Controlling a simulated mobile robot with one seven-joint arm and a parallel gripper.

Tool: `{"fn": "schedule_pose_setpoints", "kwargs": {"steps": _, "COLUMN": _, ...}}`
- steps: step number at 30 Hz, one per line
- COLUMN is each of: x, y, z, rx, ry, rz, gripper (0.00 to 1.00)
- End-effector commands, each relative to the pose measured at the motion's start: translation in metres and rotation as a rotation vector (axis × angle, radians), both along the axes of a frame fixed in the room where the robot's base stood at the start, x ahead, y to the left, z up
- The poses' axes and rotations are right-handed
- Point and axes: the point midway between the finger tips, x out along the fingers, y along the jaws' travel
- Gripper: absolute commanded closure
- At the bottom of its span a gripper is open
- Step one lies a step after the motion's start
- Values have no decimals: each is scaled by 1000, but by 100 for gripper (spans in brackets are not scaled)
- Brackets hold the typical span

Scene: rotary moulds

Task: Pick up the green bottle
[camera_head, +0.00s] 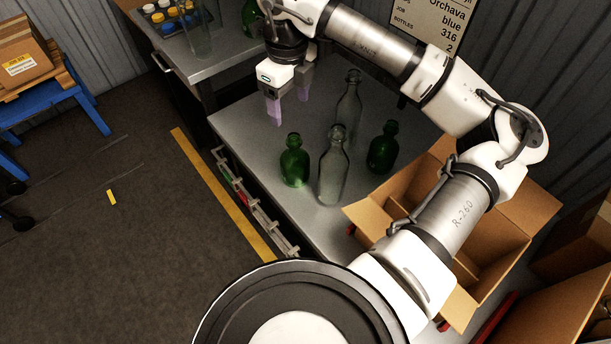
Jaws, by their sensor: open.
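A green bottle (294,161) stands upright on the grey metal table (245,127), near its left edge. A second green bottle (383,148) stands upright further right, near the open carton. Another green bottle (252,18) is partly visible at the top, by the far bench. A clear bottle (333,170) stands between the two green ones on the table, and another clear bottle (349,105) stands behind it. My gripper (287,107) is open and empty, pointing down above the table's far left part, beyond and above the left green bottle. Its purple fingertips touch no bottle.
An open cardboard carton (480,225) with dividers stands right of the table. The far bench (205,65) holds a tray of coloured caps (168,15) and clear glass. A sign (440,22) stands behind. A rack (255,203) runs along the table's left side.

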Motion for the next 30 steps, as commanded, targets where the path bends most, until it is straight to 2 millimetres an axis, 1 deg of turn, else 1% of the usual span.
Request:
{"fn": "schedule_pose_setpoints", "kwargs": {"steps": 2, "x": 0, "y": -1, "z": -3, "rx": -3, "ry": 1, "rz": -2, "gripper": 32}}
{"fn": "schedule_pose_setpoints", "kwargs": {"steps": 5, "x": 0, "y": -2, "z": -13, "rx": -3, "ry": 3, "rz": -3, "gripper": 32}}
{"fn": "schedule_pose_setpoints", "kwargs": {"steps": 12, "x": -1, "y": -1, "z": -60, "rx": -1, "ry": 3, "rz": -2, "gripper": 32}}
{"fn": "schedule_pose_setpoints", "kwargs": {"steps": 15, "x": 0, "y": -1, "z": -75, "rx": -1, "ry": 2, "rz": -3, "gripper": 32}}
{"fn": "schedule_pose_setpoints", "kwargs": {"steps": 18, "x": 0, "y": -1, "z": -83, "rx": -3, "ry": 1, "rz": -2, "gripper": 32}}
{"fn": "schedule_pose_setpoints", "kwargs": {"steps": 23, "x": -1, "y": -2, "z": -92, "rx": -1, "ry": 2, "rz": -3, "gripper": 32}}
{"fn": "schedule_pose_setpoints", "kwargs": {"steps": 26, "x": -1, "y": -4, "z": -103, "rx": 1, "ry": 3, "rz": -4, "gripper": 32}}
{"fn": "schedule_pose_setpoints", "kwargs": {"steps": 30, "x": -2, "y": -5, "z": -123, "rx": -1, "ry": 3, "rz": -3, "gripper": 32}}
